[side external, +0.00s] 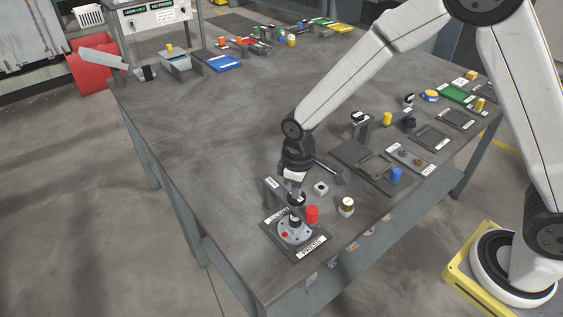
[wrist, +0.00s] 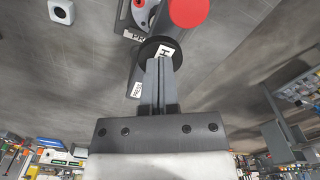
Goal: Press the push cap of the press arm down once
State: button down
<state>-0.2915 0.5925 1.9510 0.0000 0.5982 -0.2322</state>
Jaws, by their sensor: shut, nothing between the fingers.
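The press station has a dark base plate labelled PRESS (side external: 311,247) near the table's front corner. A round grey disc (side external: 294,236) with a red spot sits on it. The black push cap (side external: 297,200) of the press arm stands above the disc. In the wrist view the push cap (wrist: 153,47) is a black round top with a white label. My gripper (side external: 296,188) is shut and empty, pointing down at the cap. In the wrist view its fingertips (wrist: 162,62) overlap the cap's near edge; I cannot tell whether they touch it.
A red cylinder (side external: 312,214) stands close beside the cap and also shows in the wrist view (wrist: 189,10). Other fixtures line the table's right edge. The table's left middle is clear.

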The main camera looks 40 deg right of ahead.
jog(key=shift+f, duration=0.6)
dwell(0.3)
jog(key=shift+r, duration=4)
jog(key=shift+d, duration=0.1)
jog(key=shift+s+d+r, duration=0.1)
jog(key=shift+s+d, duration=0.05)
jog(key=shift+d, duration=0.1)
jog(key=s+d+m+t, duration=0.2)
jog(key=s+d+m, duration=0.4)
jog(key=s+d, duration=0.5)
jog(key=shift+s+d+t, duration=0.15)
jog(key=shift+s+t, duration=0.15)
